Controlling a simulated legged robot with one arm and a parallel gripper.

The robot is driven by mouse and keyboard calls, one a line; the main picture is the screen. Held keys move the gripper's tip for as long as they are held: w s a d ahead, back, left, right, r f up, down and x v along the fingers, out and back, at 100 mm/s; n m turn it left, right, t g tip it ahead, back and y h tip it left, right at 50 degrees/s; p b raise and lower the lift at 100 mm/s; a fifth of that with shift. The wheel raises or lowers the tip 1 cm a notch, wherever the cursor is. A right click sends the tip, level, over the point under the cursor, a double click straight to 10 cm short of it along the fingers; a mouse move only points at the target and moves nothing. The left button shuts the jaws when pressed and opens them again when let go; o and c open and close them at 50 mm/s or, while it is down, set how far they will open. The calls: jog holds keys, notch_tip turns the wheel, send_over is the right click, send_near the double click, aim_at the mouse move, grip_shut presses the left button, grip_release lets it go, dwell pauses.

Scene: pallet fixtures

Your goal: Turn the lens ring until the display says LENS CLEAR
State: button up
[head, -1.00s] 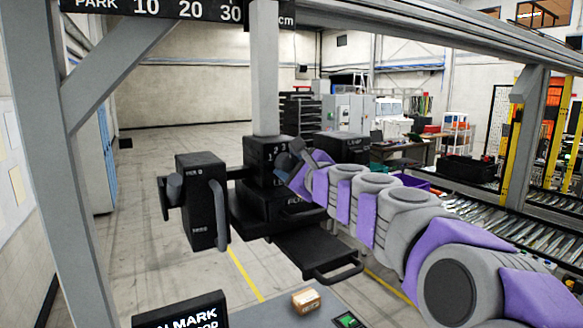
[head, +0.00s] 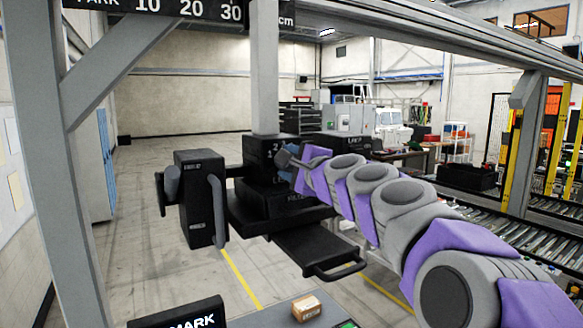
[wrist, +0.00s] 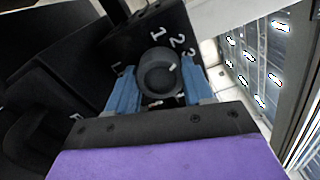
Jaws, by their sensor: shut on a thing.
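The lens ring (wrist: 160,80) is a dark round knob on a black housing (wrist: 102,45), with white numbers 1, 2 and 3 around its upper right. A small white mark shows on the ring, toward the right. My gripper (wrist: 158,72) has its blue fingers on both sides of the ring and is shut on it. In the head view my gripper (head: 287,160) is at the right of the black housing (head: 262,151), and the ring itself is hidden there. No readable display with lens text is in view.
A black box with a handle (head: 206,198) hangs left of the housing. A black tray (head: 318,252) with a handle juts out below. A small cardboard box (head: 306,307) sits on the bench below. A grey post (head: 265,70) rises above the housing. Conveyor rollers (head: 483,213) run at right.

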jog(key=shift+a+f, duration=0.1)
dwell(0.3)
jog(key=o, duration=0.8)
jog(key=shift+o, duration=1.2)
jog(key=shift+a, duration=0.15)
jog(key=b+v, duration=0.2)
jog(key=v, duration=1.5)
jog(key=shift+f, duration=0.1)
